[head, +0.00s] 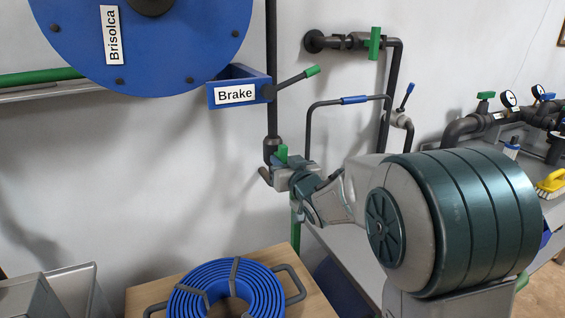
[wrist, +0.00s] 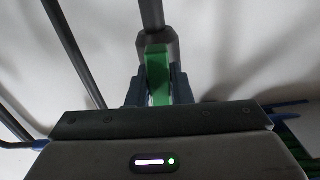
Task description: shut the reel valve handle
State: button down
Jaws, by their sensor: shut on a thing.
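The reel valve handle is a green lever (wrist: 158,78) on a dark vertical pipe. In the head view its green tip (head: 282,153) shows just above my gripper (head: 290,180), below the Brake box. In the wrist view my gripper (wrist: 159,90) has its two dark fingers on either side of the green handle, shut on it. The handle stands upright in front of the grey pipe fitting in that view. The valve body behind it is mostly hidden by my gripper in the head view.
A blue reel (head: 150,45) marked Brisolca hangs above left. A Brake box (head: 235,90) with a green-tipped lever (head: 297,77) sits above my gripper. A blue-gripped bent pipe (head: 352,100) and a blue-handled valve (head: 404,98) are to the right. A coiled blue hose (head: 200,285) lies below.

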jog(key=m, duration=0.5)
jog(key=m+p, duration=0.1)
jog(key=m, duration=0.3)
jog(key=shift+a+r, duration=0.1)
jog(key=shift+r, duration=0.05)
jog(key=m+p, duration=0.2)
jog(key=m, duration=0.3)
jog(key=shift+s+m+p, duration=0.1)
jog(key=shift+m+p, duration=0.95)
jog(key=shift+m, duration=0.85)
jog(key=c, duration=1.3)
grip_release()
jog(key=shift+c, duration=0.2)
jog(key=shift+s, duration=0.1)
